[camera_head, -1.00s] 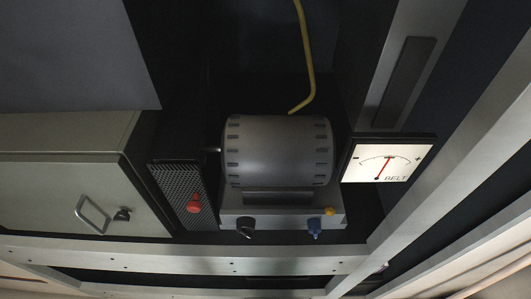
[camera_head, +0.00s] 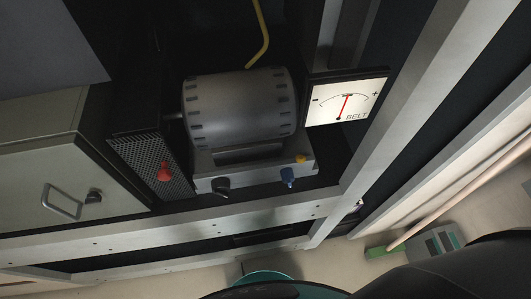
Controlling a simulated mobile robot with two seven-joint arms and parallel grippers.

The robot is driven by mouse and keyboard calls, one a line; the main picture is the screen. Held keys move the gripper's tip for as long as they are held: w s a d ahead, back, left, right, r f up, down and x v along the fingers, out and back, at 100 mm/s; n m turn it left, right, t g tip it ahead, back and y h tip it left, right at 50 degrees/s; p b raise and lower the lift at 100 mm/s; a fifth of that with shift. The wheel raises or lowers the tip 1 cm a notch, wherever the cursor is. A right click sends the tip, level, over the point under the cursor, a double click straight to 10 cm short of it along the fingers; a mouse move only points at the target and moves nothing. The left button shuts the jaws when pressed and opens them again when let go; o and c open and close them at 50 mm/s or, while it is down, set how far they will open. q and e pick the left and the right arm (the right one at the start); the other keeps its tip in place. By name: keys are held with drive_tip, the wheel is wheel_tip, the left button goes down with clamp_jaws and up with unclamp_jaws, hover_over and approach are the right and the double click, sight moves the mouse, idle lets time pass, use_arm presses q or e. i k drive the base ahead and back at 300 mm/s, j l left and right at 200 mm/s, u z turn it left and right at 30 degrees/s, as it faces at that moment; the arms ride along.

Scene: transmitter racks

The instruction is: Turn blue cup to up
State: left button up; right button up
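No drinking cup shows. Neither of my grippers is in view, and nothing touches the blue knob.
A grey ribbed motor (camera_head: 238,108) stands on the base. A meter marked BELT (camera_head: 348,97) is to its right. A red knob (camera_head: 164,171) is on a perforated panel at left, beside a handled cabinet (camera_head: 40,180). A metal rail (camera_head: 190,223) runs in front. Teal and black shapes fill the bottom edge.

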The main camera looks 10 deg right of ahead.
sight(287, 175)
drive_tip(key=k+l+u, duration=0.2)
drive_tip(key=l, duration=0.2)
drive_tip(key=k+l+u, duration=0.2)
drive_tip(key=l, duration=0.2)
drive_tip(key=k+l+u, duration=0.2)
drive_tip(key=l, duration=0.15)
